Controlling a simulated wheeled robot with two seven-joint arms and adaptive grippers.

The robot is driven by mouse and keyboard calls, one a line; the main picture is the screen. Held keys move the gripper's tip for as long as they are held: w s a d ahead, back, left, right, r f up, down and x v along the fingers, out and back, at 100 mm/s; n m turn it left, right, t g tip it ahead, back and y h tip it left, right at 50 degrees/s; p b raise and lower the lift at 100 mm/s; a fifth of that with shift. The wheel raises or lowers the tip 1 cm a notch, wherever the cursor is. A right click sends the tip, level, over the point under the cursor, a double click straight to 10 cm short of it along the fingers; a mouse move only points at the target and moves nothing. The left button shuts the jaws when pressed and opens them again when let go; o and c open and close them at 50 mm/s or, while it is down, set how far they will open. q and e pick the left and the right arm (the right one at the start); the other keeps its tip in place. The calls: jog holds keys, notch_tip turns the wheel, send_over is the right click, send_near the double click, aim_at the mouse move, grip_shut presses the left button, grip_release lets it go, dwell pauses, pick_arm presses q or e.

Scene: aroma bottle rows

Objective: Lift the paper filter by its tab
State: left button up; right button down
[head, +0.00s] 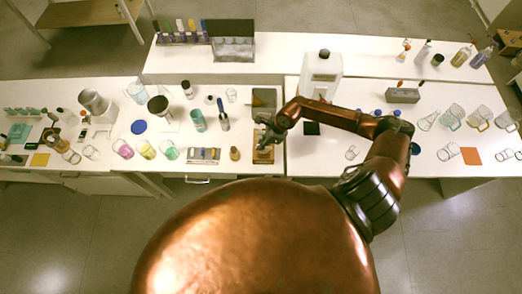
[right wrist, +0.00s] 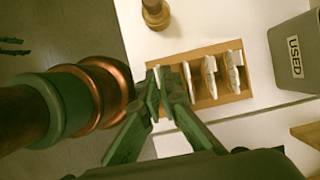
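Several thin white paper filters (right wrist: 209,78) stand in a row in a wooden rack (right wrist: 240,95) in the right wrist view. The rack also shows in the head view (head: 263,157) at the front of the table. My right gripper (right wrist: 161,80) is at the end of the row nearest me, its green fingertips close together at the first filter. White paper shows around the tips. I cannot tell whether they grip it or only straddle it. The fingers hide much of that filter. It seems to be still among the others in the rack. My left gripper does not show in the head view.
A grey bin marked USED (right wrist: 293,55) stands just beyond the rack. A small brown bottle (head: 234,153) stands left of the rack, and a tray (head: 204,156) lies farther left. A large white canister (head: 321,75) stands behind my right arm. Glassware crowds both tables.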

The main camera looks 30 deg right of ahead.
notch_tip(320, 180, up, 7)
jog(key=shift+f+p, duration=0.2)
jog(key=shift+p, duration=0.15)
notch_tip(320, 180, up, 8)
jog(key=p, duration=0.3)
jog(key=shift+f, duration=0.25)
jog(key=s+a, duration=0.8)
jog(key=s, duration=0.5)
jog(key=shift+p, duration=0.3)
